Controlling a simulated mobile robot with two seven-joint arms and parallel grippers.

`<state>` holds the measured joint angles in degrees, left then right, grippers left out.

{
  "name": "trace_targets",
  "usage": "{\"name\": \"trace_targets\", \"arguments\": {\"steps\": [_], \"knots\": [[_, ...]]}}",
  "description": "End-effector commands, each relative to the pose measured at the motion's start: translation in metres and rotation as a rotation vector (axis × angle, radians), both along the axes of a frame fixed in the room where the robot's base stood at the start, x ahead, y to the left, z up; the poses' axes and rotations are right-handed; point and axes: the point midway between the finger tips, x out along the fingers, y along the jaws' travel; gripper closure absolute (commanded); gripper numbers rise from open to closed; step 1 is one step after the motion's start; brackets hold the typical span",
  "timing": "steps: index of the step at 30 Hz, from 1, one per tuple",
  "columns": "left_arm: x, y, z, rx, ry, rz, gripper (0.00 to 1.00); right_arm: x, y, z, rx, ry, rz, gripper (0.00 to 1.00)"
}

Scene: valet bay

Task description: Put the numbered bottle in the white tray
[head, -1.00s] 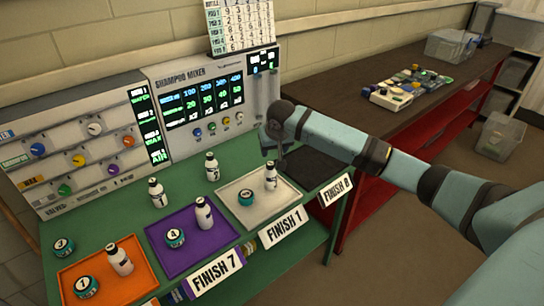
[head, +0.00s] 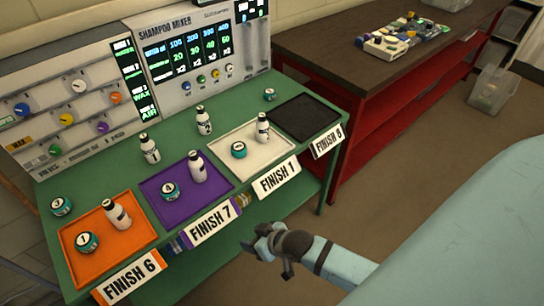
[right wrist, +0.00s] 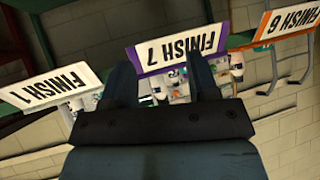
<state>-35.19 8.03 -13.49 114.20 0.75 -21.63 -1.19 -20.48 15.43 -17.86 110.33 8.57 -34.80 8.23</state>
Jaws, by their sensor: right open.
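The white tray (head: 283,155) lies on the green bench between the purple and black trays. A white bottle with a dark cap (head: 262,130) stands upright in it, beside a teal jar (head: 239,150). Another white bottle (head: 204,121) with what looks like a 2 stands on the bench behind the trays, and one more (head: 149,149) stands left of it. My right gripper (head: 258,243) is in front of the bench, below the labels, away from the bottles. The right wrist view shows its two fingers apart (right wrist: 162,78) with nothing between them. My left gripper is not in view.
The purple tray (head: 215,194) and orange tray (head: 140,236) each hold a bottle and a jar. The black tray (head: 306,118) is empty. Finish labels hang along the front edge. The shampoo mixer (head: 190,60) stands behind; a red-framed table (head: 400,100) is at right.

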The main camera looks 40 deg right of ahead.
Motion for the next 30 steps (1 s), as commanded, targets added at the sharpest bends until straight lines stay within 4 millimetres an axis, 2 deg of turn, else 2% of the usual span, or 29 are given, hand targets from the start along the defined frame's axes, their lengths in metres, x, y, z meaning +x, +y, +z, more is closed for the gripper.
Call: {"name": "trace_targets", "arguments": {"steps": [1, 3, 6, 9, 21, 26, 30], "knots": [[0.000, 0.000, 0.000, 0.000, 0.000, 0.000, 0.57, -0.025, 0.004, -0.004, -0.005, -0.022, -0.005, 0.46], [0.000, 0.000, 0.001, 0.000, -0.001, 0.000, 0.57, -0.047, 0.005, -0.006, -0.025, -0.061, -0.009, 0.46], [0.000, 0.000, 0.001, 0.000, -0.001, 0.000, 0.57, -0.070, 0.005, -0.005, -0.053, -0.101, -0.014, 0.46], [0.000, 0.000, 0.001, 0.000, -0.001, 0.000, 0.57, -0.082, 0.004, -0.005, -0.073, -0.124, -0.016, 0.46], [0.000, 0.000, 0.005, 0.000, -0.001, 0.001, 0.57, -0.085, 0.004, 0.000, -0.079, -0.131, -0.016, 0.46], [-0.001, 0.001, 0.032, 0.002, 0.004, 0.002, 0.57, -0.085, 0.003, 0.029, -0.080, -0.130, -0.018, 0.46], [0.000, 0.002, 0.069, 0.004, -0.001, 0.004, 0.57, -0.085, 0.002, 0.065, -0.081, -0.131, -0.020, 0.46]]}}
